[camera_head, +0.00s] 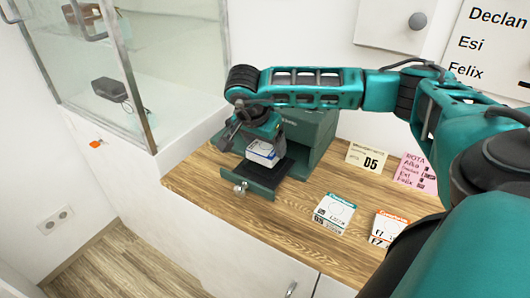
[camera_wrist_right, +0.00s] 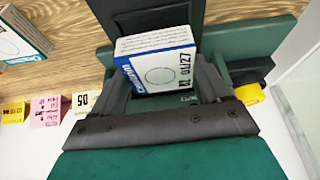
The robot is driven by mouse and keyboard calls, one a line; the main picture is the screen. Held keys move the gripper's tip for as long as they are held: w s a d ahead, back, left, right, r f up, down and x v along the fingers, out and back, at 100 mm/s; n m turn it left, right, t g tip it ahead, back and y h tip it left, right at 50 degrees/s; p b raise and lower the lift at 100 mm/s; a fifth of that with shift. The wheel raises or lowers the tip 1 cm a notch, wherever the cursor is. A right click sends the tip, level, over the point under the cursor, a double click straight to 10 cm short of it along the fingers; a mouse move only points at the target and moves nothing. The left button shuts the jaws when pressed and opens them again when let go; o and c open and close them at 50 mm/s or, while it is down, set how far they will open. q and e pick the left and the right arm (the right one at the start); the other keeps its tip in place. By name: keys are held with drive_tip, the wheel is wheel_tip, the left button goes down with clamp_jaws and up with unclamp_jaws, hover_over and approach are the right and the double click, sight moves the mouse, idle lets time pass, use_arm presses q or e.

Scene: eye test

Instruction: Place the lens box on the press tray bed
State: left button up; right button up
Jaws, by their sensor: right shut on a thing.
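The lens box (camera_head: 262,151) is white with a blue edge. In the wrist view the lens box (camera_wrist_right: 158,70) shows a printed circle and "01/27". My right gripper (camera_head: 256,143) is shut on it, with a finger on either side. It is over the dark press tray bed (camera_head: 268,177), which sticks out at the front of the green press (camera_head: 312,130). The bed also shows in the wrist view (camera_wrist_right: 150,22), beyond the box. I cannot tell whether the box touches the bed. My left gripper is not in view.
A teal-labelled box (camera_head: 334,213) and an orange-labelled box (camera_head: 388,229) lie on the wooden counter (camera_head: 235,215) to the right. A D5 card (camera_head: 367,158) and a pink card (camera_head: 413,170) stand behind them. A glass case (camera_head: 85,80) stands at left. The counter's front-left is clear.

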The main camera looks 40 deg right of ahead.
sight(263, 149)
drive_tip(key=shift+f, duration=1.45)
drive_tip(key=shift+f, duration=0.1)
drive_tip(key=o, duration=1)
